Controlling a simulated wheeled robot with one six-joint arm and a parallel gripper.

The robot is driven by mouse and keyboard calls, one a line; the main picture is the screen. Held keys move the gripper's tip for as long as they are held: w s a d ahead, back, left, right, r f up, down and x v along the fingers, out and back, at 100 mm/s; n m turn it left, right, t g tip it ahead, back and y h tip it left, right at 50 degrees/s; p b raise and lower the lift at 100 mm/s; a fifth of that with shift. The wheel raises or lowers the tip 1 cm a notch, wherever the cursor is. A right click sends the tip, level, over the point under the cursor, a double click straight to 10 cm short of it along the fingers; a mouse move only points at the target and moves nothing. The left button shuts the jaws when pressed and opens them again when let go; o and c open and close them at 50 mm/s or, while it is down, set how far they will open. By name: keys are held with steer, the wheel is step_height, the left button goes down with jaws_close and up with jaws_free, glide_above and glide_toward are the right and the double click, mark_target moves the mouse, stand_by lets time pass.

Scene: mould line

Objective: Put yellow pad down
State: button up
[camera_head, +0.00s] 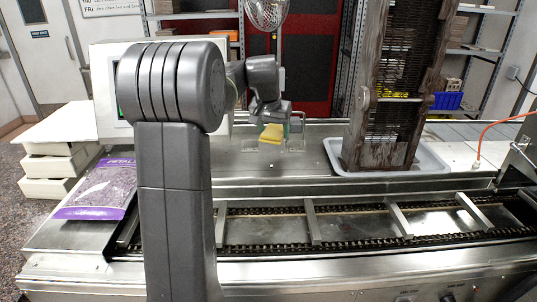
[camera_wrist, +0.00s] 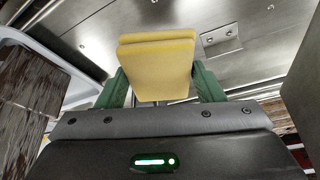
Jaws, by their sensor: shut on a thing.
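The yellow pad (camera_head: 271,134) is held by my gripper (camera_head: 280,127) above the steel table (camera_head: 310,165) behind the conveyor. In the wrist view the yellow pad (camera_wrist: 158,68) sits between the two green fingers of my gripper (camera_wrist: 160,85), which press on its sides. It looks like a thick block with a step near its far edge. Steel surface shows beyond it. I cannot tell exactly how high the pad is above the table.
A grey tray (camera_head: 433,160) with a tall dark rack (camera_head: 390,95) stands right of my gripper. A chain conveyor (camera_head: 270,228) with crossbars runs in front. A purple bag (camera_head: 100,190) lies at the left. The steel table around the pad looks mostly clear.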

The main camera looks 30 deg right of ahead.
mark_target(275, 161)
step_height(275, 161, down, 9)
steer(key=shift+s+r+p, duration=0.1)
steer(key=shift+r+p, duration=0.1)
steer(key=shift+p, duration=0.4)
steer(key=o, duration=0.9)
steer(key=shift+f, duration=0.1)
steer(key=b+v, duration=0.1)
steer(key=v, duration=1.1)
steer(key=shift+b, duration=0.35)
